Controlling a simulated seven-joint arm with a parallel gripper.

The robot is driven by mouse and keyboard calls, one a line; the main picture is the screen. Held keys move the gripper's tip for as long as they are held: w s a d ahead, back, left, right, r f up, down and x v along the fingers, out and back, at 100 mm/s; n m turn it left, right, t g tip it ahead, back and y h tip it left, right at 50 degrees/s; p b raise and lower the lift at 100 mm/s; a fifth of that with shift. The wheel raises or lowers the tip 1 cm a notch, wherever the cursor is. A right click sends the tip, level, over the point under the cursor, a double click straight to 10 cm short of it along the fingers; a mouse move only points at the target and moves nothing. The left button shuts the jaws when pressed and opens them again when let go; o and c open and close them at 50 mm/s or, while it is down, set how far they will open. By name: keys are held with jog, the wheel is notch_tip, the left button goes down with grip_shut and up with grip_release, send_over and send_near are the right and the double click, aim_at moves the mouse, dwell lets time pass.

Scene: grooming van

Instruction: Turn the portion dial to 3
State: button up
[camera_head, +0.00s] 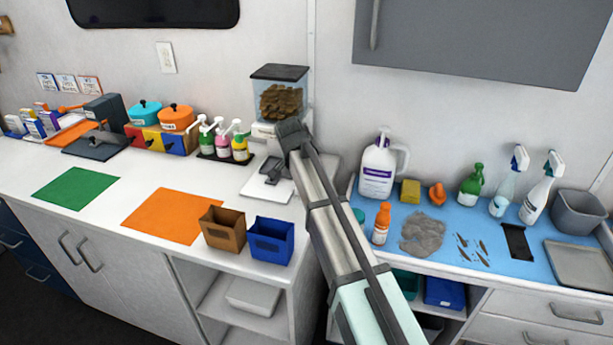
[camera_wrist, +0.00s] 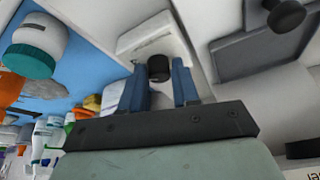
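The treat dispenser (camera_head: 280,98), a clear bin of brown pieces with a dark lid on a white base, stands against the wall. My gripper (camera_head: 290,130) is at the front of that base and covers the dial from the head camera. In the wrist view the portion dial, a black round knob (camera_wrist: 159,69) on a white face (camera_wrist: 140,38), sits between the two blue fingertips of my gripper (camera_wrist: 161,75). The fingers are about a knob's width apart. I cannot tell whether they press on it. No numbers or pointer can be read.
Pump bottles (camera_head: 222,140) stand left of the dispenser. A grey device (camera_head: 275,170) lies on a white tray in front of it. A large white jug (camera_head: 380,165) stands right of my arm on the blue mat (camera_head: 465,215). Brown and blue bins (camera_head: 270,240) are at the front edge.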

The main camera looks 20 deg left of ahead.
jog(key=o, duration=0.3)
jog(key=shift+o, duration=0.2)
jog(key=v, duration=1.3)
jog(key=shift+s+r, duration=0.15)
jog(key=shift+r, duration=0.2)
